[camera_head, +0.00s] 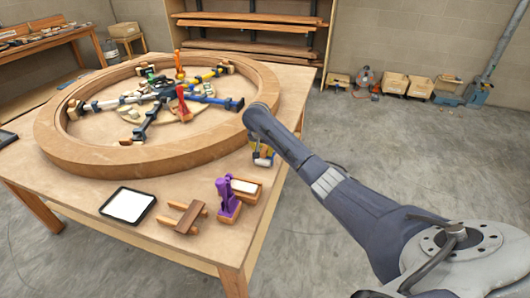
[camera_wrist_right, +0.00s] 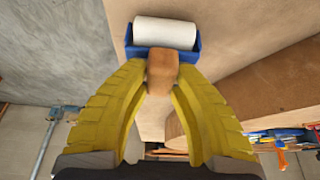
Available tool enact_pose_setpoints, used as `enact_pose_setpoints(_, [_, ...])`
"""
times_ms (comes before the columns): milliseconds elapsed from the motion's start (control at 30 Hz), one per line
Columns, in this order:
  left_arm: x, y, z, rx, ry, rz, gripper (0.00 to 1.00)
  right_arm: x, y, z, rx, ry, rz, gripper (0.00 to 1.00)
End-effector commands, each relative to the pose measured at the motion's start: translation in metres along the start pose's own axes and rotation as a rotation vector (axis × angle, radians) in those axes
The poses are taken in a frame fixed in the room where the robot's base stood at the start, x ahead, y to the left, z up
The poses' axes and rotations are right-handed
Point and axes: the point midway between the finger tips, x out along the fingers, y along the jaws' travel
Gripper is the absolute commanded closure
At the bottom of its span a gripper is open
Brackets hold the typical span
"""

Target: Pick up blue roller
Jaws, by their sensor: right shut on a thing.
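The blue roller (camera_wrist_right: 162,68) has a white cylinder in a blue frame and a wooden handle, seen in the right wrist view. My right gripper (camera_wrist_right: 161,84) has its yellow fingers shut on the wooden handle. The white cylinder is at the far side of the fingertips. In the head view my right gripper (camera_head: 262,154) is at the right edge of the table, beside the wooden ring, partly hidden by my arm. The roller is mostly hidden there. My left gripper is not in view.
A large curved wooden ring (camera_head: 85,155) with several coloured clamps inside fills most of the table (camera_head: 95,235).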

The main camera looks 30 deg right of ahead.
Motion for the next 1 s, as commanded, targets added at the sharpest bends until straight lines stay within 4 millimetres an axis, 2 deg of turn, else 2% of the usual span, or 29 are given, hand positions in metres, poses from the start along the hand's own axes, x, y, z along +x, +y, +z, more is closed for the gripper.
enact_pose_setpoints(167, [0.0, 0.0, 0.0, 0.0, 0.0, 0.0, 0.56, -0.006, -0.001, -0.002, 0.0, -0.001, 0.0, 1.0])
enact_pose_setpoints(367, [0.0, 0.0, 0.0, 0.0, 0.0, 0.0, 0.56, -0.027, -0.001, -0.011, 0.0, 0.0, -0.003, 1.0])
enact_pose_setpoints(800, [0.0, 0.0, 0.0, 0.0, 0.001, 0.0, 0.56, -0.118, -0.002, -0.048, 0.0, 0.0, -0.005, 1.0])
enact_pose_setpoints(1000, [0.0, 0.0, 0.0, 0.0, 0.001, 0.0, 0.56, -0.152, -0.002, -0.062, 0.0, -0.001, -0.005, 1.0])
